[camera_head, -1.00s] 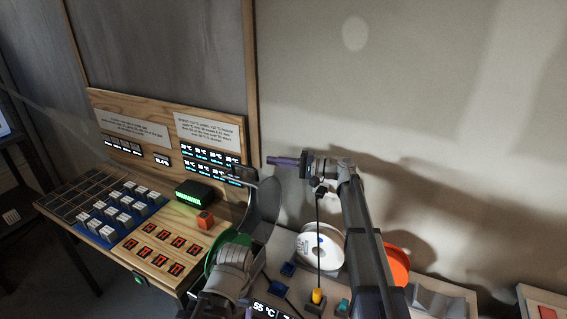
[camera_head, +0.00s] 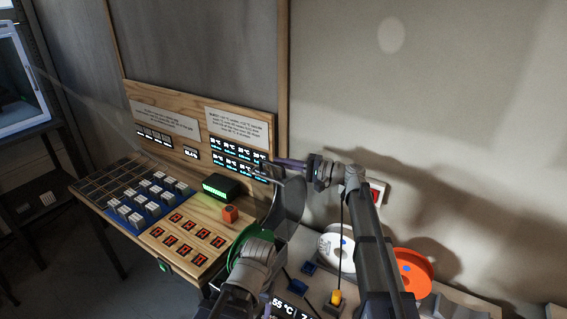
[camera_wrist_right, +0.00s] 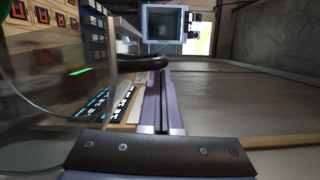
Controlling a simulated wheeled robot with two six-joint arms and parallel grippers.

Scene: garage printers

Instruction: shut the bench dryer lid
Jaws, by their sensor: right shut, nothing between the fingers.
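The bench dryer lid (camera_head: 290,203) is a dark, see-through curved panel, standing raised behind the green spool in the head view. Its clear curved side also fills the left of the right wrist view (camera_wrist_right: 45,110). My right gripper (camera_head: 268,164) is shut and empty, with purple fingers pointing left, close to the lid's top; I cannot tell if they touch. In the right wrist view its fingers (camera_wrist_right: 158,105) lie together beside the lid. The dryer's front display (camera_head: 290,307) reads 55 °C. My left arm crosses the green spool (camera_head: 250,240); its fingers do not show.
A wooden board with small displays (camera_head: 238,152) stands behind the bench, left of the lid. A green-lit box (camera_head: 221,187) and an orange block (camera_head: 230,214) sit on the bench. White (camera_head: 336,247) and orange (camera_head: 413,272) spools stand right, near the wall and a red switch (camera_head: 377,192).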

